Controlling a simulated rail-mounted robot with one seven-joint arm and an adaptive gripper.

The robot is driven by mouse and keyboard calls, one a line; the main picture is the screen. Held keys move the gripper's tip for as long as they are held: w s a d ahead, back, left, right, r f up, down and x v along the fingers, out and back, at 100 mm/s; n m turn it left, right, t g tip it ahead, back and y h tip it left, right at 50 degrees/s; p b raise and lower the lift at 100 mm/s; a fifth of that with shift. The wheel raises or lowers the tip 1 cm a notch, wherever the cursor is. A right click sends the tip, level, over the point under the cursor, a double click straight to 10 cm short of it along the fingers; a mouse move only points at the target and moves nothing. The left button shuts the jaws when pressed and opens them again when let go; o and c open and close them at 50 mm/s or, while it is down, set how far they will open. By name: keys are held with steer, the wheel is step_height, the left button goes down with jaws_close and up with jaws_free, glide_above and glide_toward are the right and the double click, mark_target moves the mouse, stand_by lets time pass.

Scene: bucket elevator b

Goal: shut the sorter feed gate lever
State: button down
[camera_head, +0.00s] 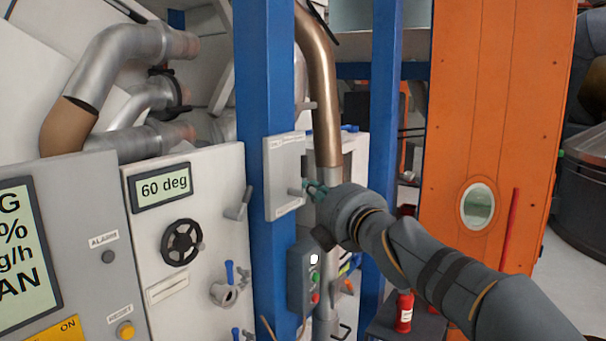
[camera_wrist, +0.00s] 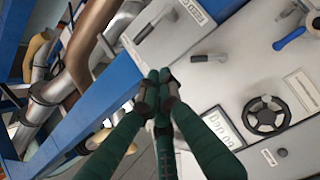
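A lever (camera_head: 297,192) sticks out of a small pale plate (camera_head: 284,165) on the blue column. My gripper (camera_head: 314,188) is at the right edge of this plate, close to the lever; I cannot tell from the head view whether they touch. In the wrist view, my green fingers (camera_wrist: 157,90) are drawn together at the tips, with nothing seen between them. A grey lever (camera_wrist: 153,24) on the labelled plate shows beyond the tips, apart from them.
Another grey lever (camera_head: 238,207) is on the white panel with a black handwheel (camera_head: 181,243) and a "60 deg" display (camera_head: 163,187). A button box (camera_head: 304,277) hangs below the plate. A brown pipe (camera_head: 321,90) runs behind, beside a second blue post (camera_head: 382,110).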

mark_target(303, 171)
steer(key=p+x, duration=0.1)
steer(key=x, duration=0.3)
steer(key=d+p+x, duration=0.1)
steer(key=p+x, duration=0.1)
steer(key=x, duration=0.2)
steer(key=w+d+p+x, duration=0.1)
steer(key=x, duration=0.2)
steer(key=shift+w+r, duration=0.1)
steer(key=shift+w, duration=0.35)
steer(key=shift+w+d+p, duration=0.1)
steer(key=shift+w+p, duration=0.1)
steer(key=shift+p, duration=0.1)
steer(key=shift+w, duration=0.1)
steer(key=shift+r+p, duration=0.1)
steer(key=shift+p, duration=0.4)
steer(key=shift+w+d+m, duration=0.1)
steer(key=shift+w+m, duration=0.1)
steer(key=shift+m, duration=0.2)
steer(key=shift+p, duration=0.3)
